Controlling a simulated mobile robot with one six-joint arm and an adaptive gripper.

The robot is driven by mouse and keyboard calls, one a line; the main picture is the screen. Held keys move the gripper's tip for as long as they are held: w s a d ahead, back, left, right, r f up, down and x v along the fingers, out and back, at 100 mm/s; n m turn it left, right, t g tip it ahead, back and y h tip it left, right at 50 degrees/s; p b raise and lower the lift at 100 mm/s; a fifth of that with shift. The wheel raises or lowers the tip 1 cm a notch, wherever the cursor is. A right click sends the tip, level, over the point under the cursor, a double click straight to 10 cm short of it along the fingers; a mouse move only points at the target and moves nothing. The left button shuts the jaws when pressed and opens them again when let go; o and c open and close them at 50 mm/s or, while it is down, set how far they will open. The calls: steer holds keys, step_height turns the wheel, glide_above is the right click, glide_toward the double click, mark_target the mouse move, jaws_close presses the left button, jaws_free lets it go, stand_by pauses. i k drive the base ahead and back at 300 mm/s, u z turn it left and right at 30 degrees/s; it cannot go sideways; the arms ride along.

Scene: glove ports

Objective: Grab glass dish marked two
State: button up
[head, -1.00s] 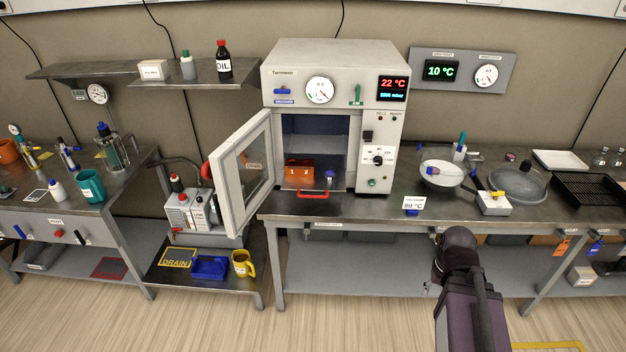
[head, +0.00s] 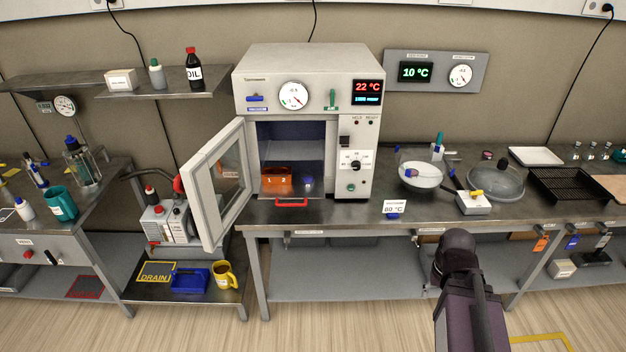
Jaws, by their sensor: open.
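The vacuum oven (head: 308,75) stands on the steel bench with its door (head: 215,185) swung open to the left. Inside, on the oven floor, is an orange-brown holder (head: 277,186) with the numerals 1 and 2 on its front. A small item with a blue top (head: 308,181) stands to its right. I cannot make out a separate glass dish in or behind the holder. My dark arm shows at the lower right, in front of the bench and well apart from the oven. My gripper is not in view.
A red handle (head: 292,203) sits at the oven's front edge. Right of the oven are a white bowl (head: 420,175), a glass desiccator (head: 495,182) and a black tray (head: 572,185). An 80 °C sign (head: 396,206) stands at the bench front. The floor before the bench is clear.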

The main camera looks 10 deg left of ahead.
mark_target(307, 181)
steer(key=i, duration=0.85)
steer(key=u, duration=0.05)
